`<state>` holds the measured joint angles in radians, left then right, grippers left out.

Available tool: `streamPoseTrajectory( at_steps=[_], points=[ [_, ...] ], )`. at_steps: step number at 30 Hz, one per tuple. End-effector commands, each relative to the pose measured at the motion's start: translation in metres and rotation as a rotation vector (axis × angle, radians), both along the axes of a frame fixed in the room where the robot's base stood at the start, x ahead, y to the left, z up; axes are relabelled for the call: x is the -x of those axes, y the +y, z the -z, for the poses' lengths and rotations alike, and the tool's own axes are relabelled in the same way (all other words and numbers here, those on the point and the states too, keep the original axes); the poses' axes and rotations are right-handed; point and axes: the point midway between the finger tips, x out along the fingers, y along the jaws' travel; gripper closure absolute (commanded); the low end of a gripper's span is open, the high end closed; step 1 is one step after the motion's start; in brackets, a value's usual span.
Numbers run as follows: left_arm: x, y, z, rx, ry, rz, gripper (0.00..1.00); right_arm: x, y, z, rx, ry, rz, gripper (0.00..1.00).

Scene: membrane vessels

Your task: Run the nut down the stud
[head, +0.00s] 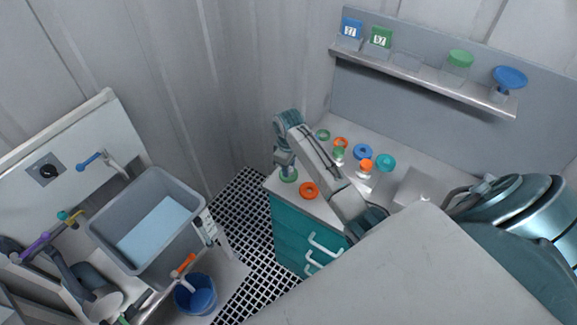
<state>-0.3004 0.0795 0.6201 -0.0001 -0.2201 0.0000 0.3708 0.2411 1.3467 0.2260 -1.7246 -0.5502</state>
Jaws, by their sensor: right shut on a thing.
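My right arm reaches in from the right, and its gripper (287,166) points down at the left corner of the bench top. It is shut on a green ring-shaped nut (288,176), which shows just under the fingers. No stud shows clearly; the gripper and nut cover that spot, so I cannot tell how the nut sits on it. An orange ring (309,190) lies beside it to the right, apart from the gripper. My left gripper is not in view.
Several coloured rings lie behind my arm, including a blue one (362,151) and a teal one (386,162). An orange-topped piece (365,165) stands near them. A shelf (420,78) hangs above the teal-fronted bench (290,232). A grey basin (110,225) and blue bucket (196,295) are left.

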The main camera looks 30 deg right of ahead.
Motion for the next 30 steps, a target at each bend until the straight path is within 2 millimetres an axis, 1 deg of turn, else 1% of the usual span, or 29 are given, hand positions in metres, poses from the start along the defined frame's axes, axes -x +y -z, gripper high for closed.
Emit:
streamPoseTrajectory(
  at_steps=[3,5,6,8,9,18,20,24,27,30],
  points=[
    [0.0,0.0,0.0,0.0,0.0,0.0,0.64,-0.001,0.0,-0.001,0.001,-0.001,0.147,0.96],
    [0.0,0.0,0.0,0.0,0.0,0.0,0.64,-0.001,0.0,-0.001,0.001,-0.002,0.207,0.96],
    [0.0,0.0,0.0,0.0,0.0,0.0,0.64,-0.001,0.0,-0.001,0.001,-0.002,0.209,0.68],
    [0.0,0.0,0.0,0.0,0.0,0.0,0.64,-0.001,0.0,-0.001,0.001,-0.002,0.207,0.56],
    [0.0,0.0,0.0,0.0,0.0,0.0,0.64,0.0,0.0,-0.001,0.001,-0.001,0.206,0.48],
    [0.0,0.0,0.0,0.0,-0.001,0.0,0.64,0.0,0.0,-0.002,0.0,0.0,0.203,0.48],
    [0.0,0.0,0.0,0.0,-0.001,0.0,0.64,-0.001,0.0,-0.007,0.001,-0.002,0.203,0.48],
    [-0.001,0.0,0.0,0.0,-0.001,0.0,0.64,-0.001,0.0,-0.027,0.001,-0.004,0.202,0.48],
    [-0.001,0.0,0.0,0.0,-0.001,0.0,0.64,-0.001,0.0,-0.038,0.001,-0.003,0.202,0.48],
    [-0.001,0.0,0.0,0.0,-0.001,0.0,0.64,0.0,0.0,-0.044,0.001,-0.001,0.202,0.48]
  ],
)
